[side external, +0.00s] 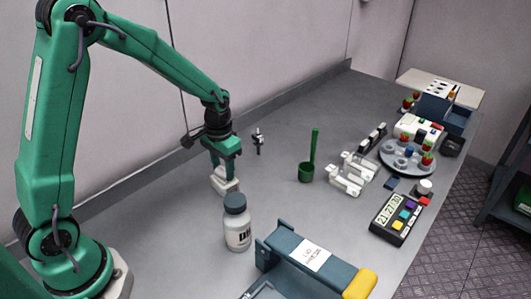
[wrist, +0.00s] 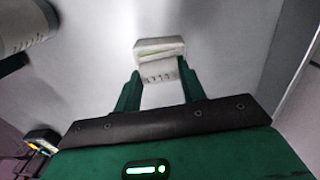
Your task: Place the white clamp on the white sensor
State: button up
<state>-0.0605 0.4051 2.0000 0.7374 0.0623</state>
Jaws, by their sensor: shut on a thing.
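My gripper (side external: 224,158) points down over the table, left of the green cup. Its two fingers (wrist: 160,88) are closed on a small white piece (wrist: 160,74) with dark marks, which I take for the white clamp. A pale white block (wrist: 160,46) with a green line lies right against it in the wrist view; it may be the white sensor. In the side view the white block (side external: 228,187) is low under the fingertips, at the table. The fingers hide part of both, and I cannot tell whether they touch or are one body.
A small dark stand (side external: 258,140) is behind.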

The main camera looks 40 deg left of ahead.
aim_at(223, 169)
jog(key=shift+f, duration=0.15)
jog(key=o, duration=0.9)
notch_tip(223, 169, up, 12)
jog(key=shift+r, duration=0.2)
dwell(0.7)
